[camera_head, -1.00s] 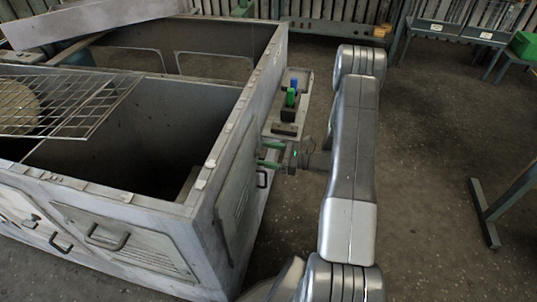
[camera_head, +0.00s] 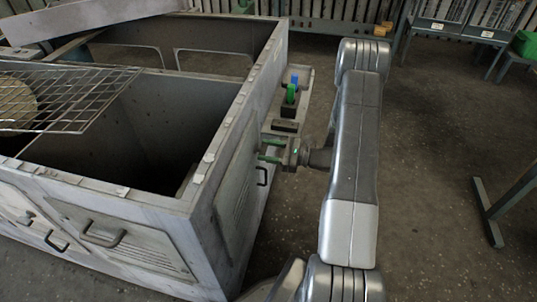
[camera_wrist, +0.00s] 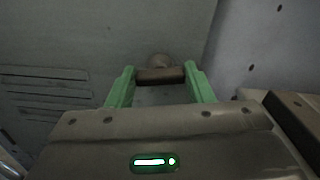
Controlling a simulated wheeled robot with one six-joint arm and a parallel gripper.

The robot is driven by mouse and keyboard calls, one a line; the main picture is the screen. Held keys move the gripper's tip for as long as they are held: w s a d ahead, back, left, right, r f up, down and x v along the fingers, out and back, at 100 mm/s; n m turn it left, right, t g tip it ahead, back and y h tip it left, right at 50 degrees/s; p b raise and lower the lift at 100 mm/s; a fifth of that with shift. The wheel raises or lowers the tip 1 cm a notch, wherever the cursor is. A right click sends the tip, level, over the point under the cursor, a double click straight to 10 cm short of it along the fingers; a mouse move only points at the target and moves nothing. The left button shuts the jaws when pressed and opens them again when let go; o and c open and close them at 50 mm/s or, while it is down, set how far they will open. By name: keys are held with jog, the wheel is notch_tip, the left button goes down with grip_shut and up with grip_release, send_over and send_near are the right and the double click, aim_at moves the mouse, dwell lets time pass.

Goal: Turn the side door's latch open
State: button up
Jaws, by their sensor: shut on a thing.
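The side door (camera_head: 238,195) is a grey louvred panel on the right side of the housing. It looks flush with the wall. Its latch (camera_wrist: 160,76) shows in the wrist view as a dark brown bar in front of a round boss. The bar lies level, across the gap between the green fingers. My gripper (camera_head: 268,151) reaches the door's upper edge from the right; in the wrist view my gripper (camera_wrist: 158,84) is shut on the latch, with a finger at each end of the bar. In the head view the latch is too small to make out.
A black door handle (camera_head: 262,177) sits just below my gripper. A ledge (camera_head: 305,75) with a green and a blue part (camera_head: 291,93) lies behind it. The open-topped housing (camera_head: 150,110) stands left. Floor to the right is clear up to a bench leg (camera_head: 487,212).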

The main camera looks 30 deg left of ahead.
jog(key=n+b, duration=0.5)
jog(key=b, duration=0.1)
jog(key=n+b, duration=0.5)
jog(key=b, duration=0.2)
jog(key=n+b, duration=0.5)
jog(key=b, duration=0.1)
jog(key=shift+s+f+n, duration=0.15)
jog(key=shift+f+n, duration=0.15)
jog(key=shift+n, duration=0.1)
jog(key=shift+r, duration=0.1)
jog(key=o, duration=1)
jog(key=p+v, duration=0.3)
jog(key=v, duration=1.1)
